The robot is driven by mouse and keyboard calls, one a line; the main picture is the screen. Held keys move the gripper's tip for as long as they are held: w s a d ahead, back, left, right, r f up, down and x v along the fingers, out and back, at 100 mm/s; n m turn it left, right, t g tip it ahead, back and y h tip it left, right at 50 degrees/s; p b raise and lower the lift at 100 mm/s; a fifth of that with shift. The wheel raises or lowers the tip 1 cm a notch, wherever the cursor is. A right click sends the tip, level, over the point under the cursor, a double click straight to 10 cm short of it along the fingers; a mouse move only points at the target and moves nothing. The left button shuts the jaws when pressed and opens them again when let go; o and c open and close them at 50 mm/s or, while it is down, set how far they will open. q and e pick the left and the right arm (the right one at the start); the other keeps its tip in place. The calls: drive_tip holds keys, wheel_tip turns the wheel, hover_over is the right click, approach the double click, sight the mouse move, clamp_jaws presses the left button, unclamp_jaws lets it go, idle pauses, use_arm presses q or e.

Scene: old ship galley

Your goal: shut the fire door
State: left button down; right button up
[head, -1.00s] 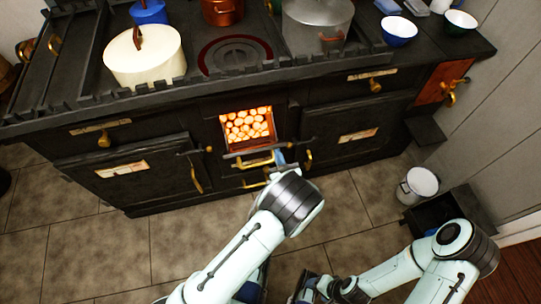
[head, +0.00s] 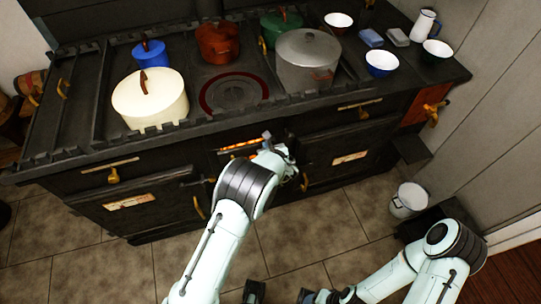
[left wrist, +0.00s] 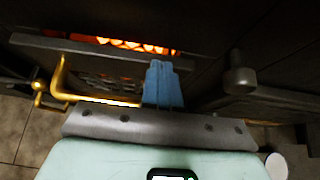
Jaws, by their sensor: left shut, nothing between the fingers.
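The fire door (head: 234,154) is a dark drop-down plate in the middle of the stove front. It stands tilted nearly up, with a thin strip of glowing coals (head: 241,144) above its top edge. My left gripper (head: 272,143) is at its right part, largely hidden by my wrist. In the left wrist view the shut blue fingers (left wrist: 163,82) are empty and overlap the door (left wrist: 112,76), beside its brass handle (left wrist: 60,78); I cannot tell whether they touch it. My right gripper (head: 306,296) is low at the bottom edge, mostly cut off.
Pots, including a cream pot (head: 150,100) and a grey pot (head: 307,62), stand on the stove top. Side doors (head: 130,203) with brass handles flank the fire door. A white bucket (head: 408,200) stands at right. The tiled floor (head: 300,235) before the stove is mostly clear.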

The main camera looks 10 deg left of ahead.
use_arm(q)
drive_tip(key=shift+w+a+r, duration=0.15)
drive_tip(key=shift+w+a, duration=0.35)
drive_tip(key=shift+w, duration=0.3)
drive_tip(key=shift+r, duration=0.1)
drive_tip(key=shift+w+r, duration=0.1)
